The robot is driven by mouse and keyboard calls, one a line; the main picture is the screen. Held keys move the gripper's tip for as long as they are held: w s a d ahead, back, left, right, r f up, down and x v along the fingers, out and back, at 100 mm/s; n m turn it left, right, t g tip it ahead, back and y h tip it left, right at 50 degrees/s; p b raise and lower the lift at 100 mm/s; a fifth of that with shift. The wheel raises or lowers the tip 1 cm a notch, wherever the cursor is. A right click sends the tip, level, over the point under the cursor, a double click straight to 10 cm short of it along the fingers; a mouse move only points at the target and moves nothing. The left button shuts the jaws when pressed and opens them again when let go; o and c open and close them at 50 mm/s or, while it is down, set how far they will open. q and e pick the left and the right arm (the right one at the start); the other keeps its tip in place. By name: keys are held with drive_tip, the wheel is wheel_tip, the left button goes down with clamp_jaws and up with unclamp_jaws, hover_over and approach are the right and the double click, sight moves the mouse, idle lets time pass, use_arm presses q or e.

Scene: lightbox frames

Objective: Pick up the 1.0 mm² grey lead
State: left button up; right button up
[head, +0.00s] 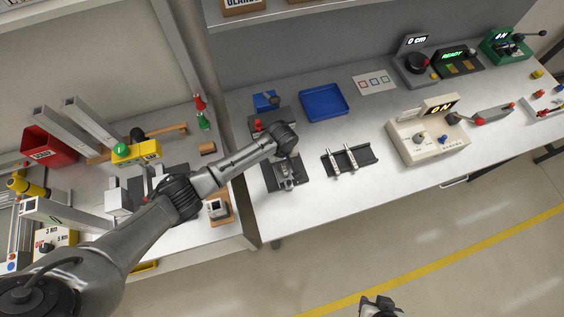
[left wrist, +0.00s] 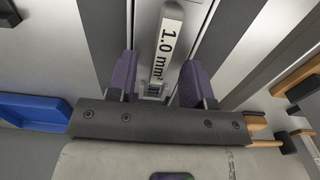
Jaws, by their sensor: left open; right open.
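The grey lead (left wrist: 167,45) is a pale bar marked "1.0 mm²" in the left wrist view. It lies between the two purple fingers of my left gripper (left wrist: 157,68), which are apart with a gap on each side of it. Its lower end is partly hidden down by the gripper body. In the head view my left gripper (head: 288,182) hangs over a dark holder (head: 271,180) near the table's front edge, and its arm hides part of that place. My right gripper (head: 378,306) is open, low at the bottom edge, away from the table.
A dark rack (head: 367,156) with two silver bars stands to the right of my left gripper. A blue tray (head: 325,104) lies behind. A beige device reading "ON" (head: 427,140) stands farther right. The left bench holds a red bin (head: 45,146) and a yellow block (head: 145,150).

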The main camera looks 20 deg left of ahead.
use_arm(q)
drive_tip(key=shift+f, duration=0.15)
drive_tip(key=shift+c, duration=0.3)
clamp_jaws()
idle(0.3)
